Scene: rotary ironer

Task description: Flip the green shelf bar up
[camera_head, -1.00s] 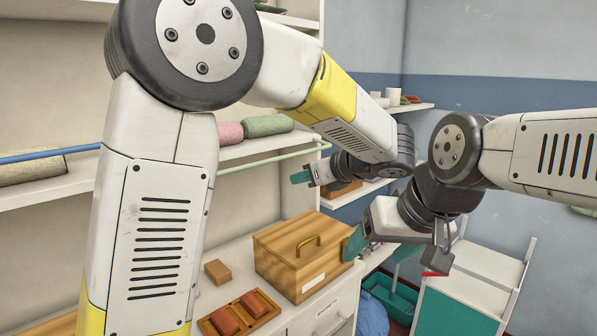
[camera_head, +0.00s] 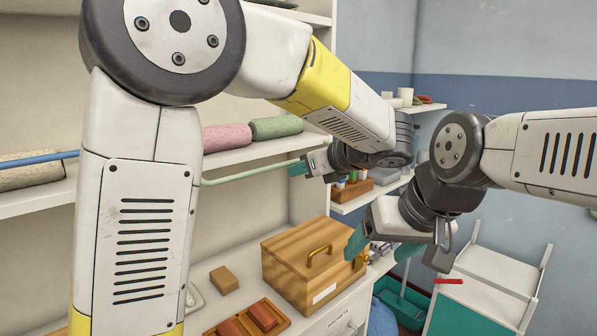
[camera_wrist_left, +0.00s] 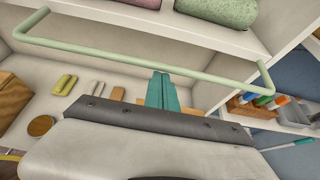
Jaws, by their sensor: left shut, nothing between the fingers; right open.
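The pale green shelf bar (camera_head: 245,175) runs along the front of a white shelf, below the shelf's edge in the head view. In the left wrist view the bar (camera_wrist_left: 150,59) spans the picture, its two ends bent back toward the shelf. My left gripper (camera_head: 297,169) is shut and empty at the bar's right part. In the left wrist view its teal fingers (camera_wrist_left: 160,80) are together, tips just under the bar; I cannot tell whether they touch. My right gripper (camera_head: 382,247) is open and empty, lower right, beside a wooden box.
The wooden box (camera_head: 310,262) with a brass handle stands on the white counter. Pink (camera_head: 226,138) and green (camera_head: 276,128) rolls lie on the shelf above the bar. A rack of small bottles (camera_head: 352,187) stands to the right. A white and teal cart (camera_head: 485,290) is at lower right.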

